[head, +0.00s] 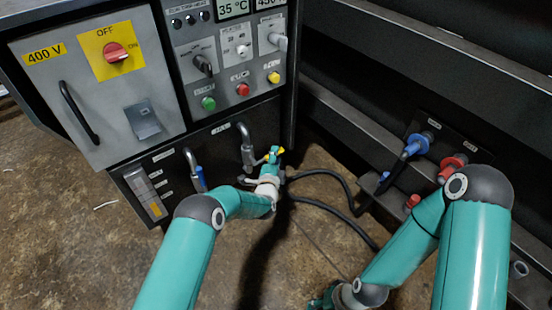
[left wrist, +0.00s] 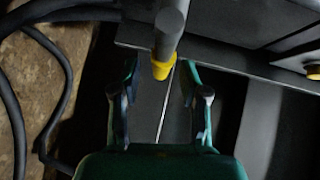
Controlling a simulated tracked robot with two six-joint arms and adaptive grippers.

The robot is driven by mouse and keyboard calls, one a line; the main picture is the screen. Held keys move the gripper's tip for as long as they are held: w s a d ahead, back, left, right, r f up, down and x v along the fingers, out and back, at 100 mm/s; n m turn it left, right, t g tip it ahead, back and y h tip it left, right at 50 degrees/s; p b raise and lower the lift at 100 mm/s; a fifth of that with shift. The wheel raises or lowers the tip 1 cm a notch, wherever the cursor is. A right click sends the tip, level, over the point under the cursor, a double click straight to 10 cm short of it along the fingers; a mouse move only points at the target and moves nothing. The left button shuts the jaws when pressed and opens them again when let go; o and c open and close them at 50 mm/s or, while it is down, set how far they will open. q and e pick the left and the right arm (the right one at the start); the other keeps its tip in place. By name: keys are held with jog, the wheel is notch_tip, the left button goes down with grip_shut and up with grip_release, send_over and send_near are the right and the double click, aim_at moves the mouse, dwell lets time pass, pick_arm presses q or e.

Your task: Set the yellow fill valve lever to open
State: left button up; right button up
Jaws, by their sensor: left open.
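The yellow fill valve lever (head: 268,156) shows as small yellow patches at the grey fill pipe (head: 246,146), low on the cabinet front. My left gripper (head: 272,160) is at the lever and partly hides it. In the left wrist view, a grey rod with a yellow end (left wrist: 164,70) reaches down between the two fingers of my left gripper (left wrist: 160,82). The fingers are open, with a gap on each side of the yellow part. My right gripper (head: 328,300) is only partly seen at the bottom edge, and its jaws cannot be made out.
A second grey pipe with a blue lever (head: 199,178) stands left of the fill pipe. Black hoses (head: 335,178) run across the floor just right of my left gripper. Blue (head: 418,143) and red (head: 452,165) couplings sit at the right. The floor at lower left is clear.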

pick_arm(q)
jog(key=shift+b+x, duration=0.45)
jog(key=shift+x, duration=0.8)
grip_shut()
